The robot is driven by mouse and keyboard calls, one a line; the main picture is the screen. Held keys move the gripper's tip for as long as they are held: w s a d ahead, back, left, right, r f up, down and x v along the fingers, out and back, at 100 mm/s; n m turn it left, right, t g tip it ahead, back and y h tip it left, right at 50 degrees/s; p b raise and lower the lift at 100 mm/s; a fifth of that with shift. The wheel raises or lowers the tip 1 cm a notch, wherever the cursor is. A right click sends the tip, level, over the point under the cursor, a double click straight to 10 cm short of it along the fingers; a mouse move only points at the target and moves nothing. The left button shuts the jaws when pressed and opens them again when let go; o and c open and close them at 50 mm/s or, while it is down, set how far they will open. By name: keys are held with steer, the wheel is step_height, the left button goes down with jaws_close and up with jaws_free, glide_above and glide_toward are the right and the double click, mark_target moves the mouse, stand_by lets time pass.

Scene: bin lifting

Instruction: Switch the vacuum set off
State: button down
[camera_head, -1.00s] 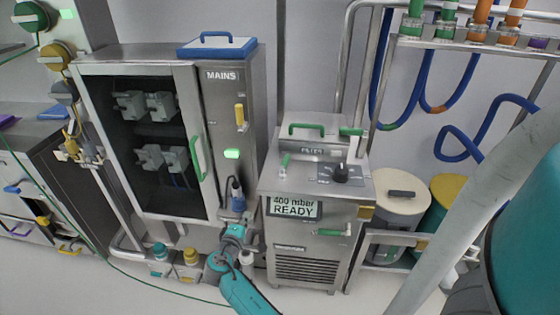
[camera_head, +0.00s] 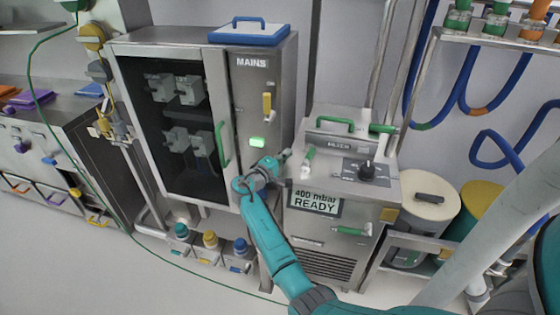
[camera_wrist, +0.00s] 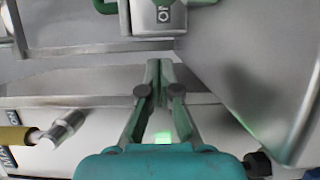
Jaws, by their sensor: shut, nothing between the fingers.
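The vacuum set (camera_head: 325,235) is a steel unit with a display (camera_head: 314,203) reading "400 mbar READY". A black rotary knob (camera_head: 367,171) stands up from a dark plate on its sloped top, right of the display. My gripper (camera_head: 286,155) is at the upper left edge of the vacuum set, in front of the mains cabinet and left of the knob, apart from it. In the wrist view my gripper (camera_wrist: 159,72) shows its two fingers together, with nothing between them. The knob cannot be made out in the wrist view.
The mains cabinet (camera_head: 278,80) stands left, with a yellow handle (camera_head: 267,105) and a lit green lamp (camera_head: 257,142). Drums (camera_head: 416,220) stand at right. A green hose lies on the floor.

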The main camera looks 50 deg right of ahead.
mark_target(298, 161)
steer(key=d, duration=0.3)
steer(key=s, duration=0.2)
steer(key=shift+s+d, duration=0.35)
steer(key=shift+d, duration=0.05)
steer(key=shift+s+d, duration=0.15)
steer(key=shift+s, duration=0.45)
